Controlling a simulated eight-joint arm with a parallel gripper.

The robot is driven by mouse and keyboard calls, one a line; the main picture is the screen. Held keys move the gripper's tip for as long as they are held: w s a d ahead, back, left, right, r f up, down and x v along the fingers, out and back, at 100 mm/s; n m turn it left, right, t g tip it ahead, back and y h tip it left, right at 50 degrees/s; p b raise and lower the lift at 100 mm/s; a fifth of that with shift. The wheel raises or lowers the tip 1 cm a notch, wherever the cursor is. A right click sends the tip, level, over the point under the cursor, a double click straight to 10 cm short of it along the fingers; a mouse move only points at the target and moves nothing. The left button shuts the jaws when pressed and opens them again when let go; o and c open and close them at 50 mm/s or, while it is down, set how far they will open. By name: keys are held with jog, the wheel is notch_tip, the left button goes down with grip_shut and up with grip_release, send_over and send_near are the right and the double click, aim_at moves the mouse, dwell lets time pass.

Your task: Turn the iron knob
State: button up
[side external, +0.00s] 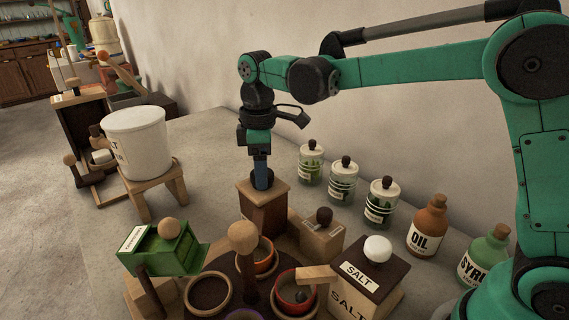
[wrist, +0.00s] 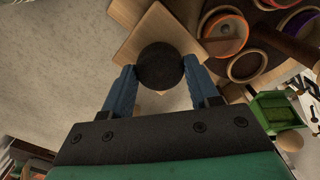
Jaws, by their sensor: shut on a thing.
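The iron knob (wrist: 160,66) is a dark round knob on top of a wooden box, seen between my fingers in the wrist view. The box (side external: 262,212) is brown with a lighter wooden top and stands near the middle of the side view. My gripper (side external: 262,180) points straight down onto the box top. In the wrist view its two blue fingers (wrist: 161,90) are on either side of the knob, shut on it. In the side view the fingers largely hide the knob.
A round dark rack with several bowls (side external: 208,293) stands in front of the box. A green scoop-like holder (side external: 165,250) is at left, a salt box (side external: 362,285) at right. Glass jars (side external: 342,181) and bottles (side external: 427,228) line the wall. A white bucket (side external: 138,140) sits on a stool.

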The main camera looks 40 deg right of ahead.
jog(key=m, duration=0.4)
jog(key=shift+m, duration=2.9)
jog(key=o, duration=1.3)
jog(key=shift+r, duration=2.8)
jog(key=shift+d, duration=0.1)
